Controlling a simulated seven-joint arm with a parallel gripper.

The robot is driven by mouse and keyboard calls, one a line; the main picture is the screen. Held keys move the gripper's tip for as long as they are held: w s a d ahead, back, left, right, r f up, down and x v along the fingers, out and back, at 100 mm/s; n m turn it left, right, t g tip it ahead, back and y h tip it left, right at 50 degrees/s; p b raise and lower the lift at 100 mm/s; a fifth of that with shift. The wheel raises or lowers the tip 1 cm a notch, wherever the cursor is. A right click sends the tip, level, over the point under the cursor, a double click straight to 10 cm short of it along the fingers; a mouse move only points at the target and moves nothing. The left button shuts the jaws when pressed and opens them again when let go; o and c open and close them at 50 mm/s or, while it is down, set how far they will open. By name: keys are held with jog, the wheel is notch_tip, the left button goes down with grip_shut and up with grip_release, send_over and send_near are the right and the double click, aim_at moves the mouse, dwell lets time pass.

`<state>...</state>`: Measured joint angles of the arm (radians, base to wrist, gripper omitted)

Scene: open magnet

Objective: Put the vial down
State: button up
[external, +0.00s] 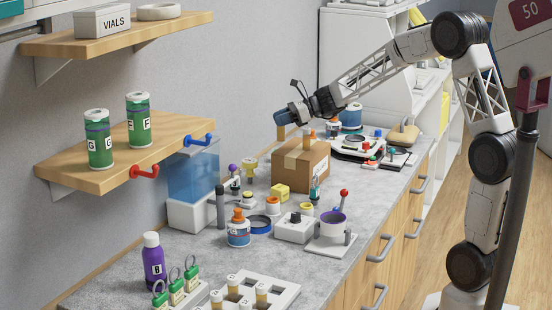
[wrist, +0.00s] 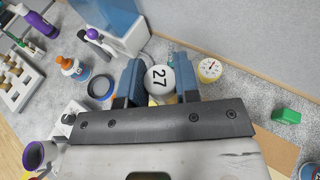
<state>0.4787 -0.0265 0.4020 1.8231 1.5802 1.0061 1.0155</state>
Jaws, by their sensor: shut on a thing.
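My gripper (external: 287,115) is shut on a vial, high over the back of the counter near the wall. In the wrist view the vial's round white cap (wrist: 159,78), marked 27, sits between the two blue fingers of my gripper (wrist: 159,82). In the external view the amber body of the vial (external: 280,132) hangs below the fingers, roughly upright. The fingers cover part of it.
A cardboard box (external: 300,165) stands right of and below my gripper. A blue tank (external: 193,175) stands to the left by the wall. A dial gauge (wrist: 210,69) is close to the right finger.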

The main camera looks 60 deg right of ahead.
jog(key=d+r+m+t+h, duration=0.1)
jog(key=d+r+m+h, duration=0.1)
jog(key=d, duration=1.4)
jog(key=shift+s+r+m+t+h, duration=0.2)
jog(key=shift+r+m+t+h, duration=0.15)
jog(key=shift+r, duration=0.5)
jog(key=shift+d, duration=0.1)
jog(key=shift+f, duration=2.5)
jog(key=shift+f, duration=2.55)
jog(key=shift+f, duration=0.15)
jog(key=o, duration=0.9)
